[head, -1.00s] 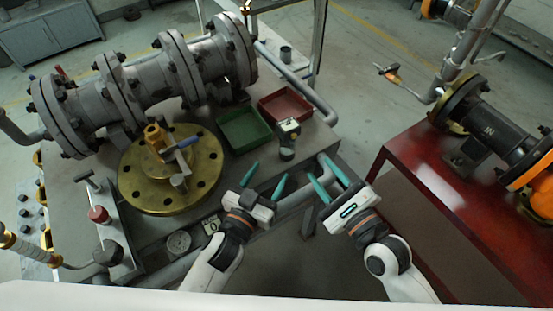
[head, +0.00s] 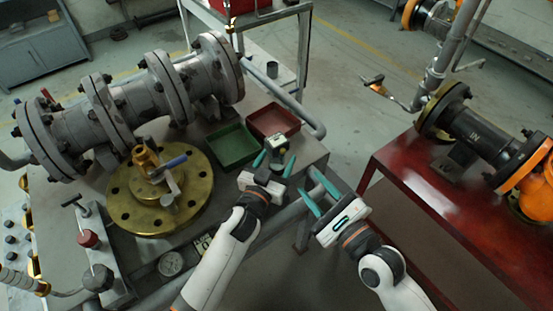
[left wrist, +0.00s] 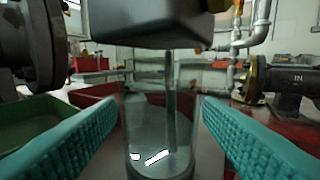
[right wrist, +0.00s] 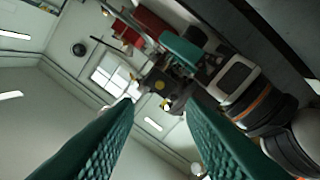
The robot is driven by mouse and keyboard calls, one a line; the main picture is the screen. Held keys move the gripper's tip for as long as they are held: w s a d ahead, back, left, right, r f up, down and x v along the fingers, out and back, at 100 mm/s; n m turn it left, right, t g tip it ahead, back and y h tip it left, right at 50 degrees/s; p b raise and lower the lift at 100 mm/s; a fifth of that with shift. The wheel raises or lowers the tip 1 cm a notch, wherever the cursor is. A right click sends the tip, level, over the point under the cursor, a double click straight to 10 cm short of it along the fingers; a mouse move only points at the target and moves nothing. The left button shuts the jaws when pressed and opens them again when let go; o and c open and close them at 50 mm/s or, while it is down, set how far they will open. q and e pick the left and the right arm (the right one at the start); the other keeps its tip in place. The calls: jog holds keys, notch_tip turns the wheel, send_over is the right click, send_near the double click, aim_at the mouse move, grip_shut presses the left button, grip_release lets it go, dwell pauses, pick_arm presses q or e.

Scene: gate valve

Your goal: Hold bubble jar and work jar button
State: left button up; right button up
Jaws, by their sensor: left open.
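My right gripper (head: 319,194) is open and empty, to the right of the jar and nearer the front. The jar's button is not clearly visible.
A brass flange (head: 125,205) and a large grey pipe (head: 145,95) stand on the left. A red table (head: 400,165) stands on the right, across a gap of floor.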

pick_arm(q)
jog(key=c, duration=1.2)
pick_arm(e)
grip_shut()
dwell(0.6)
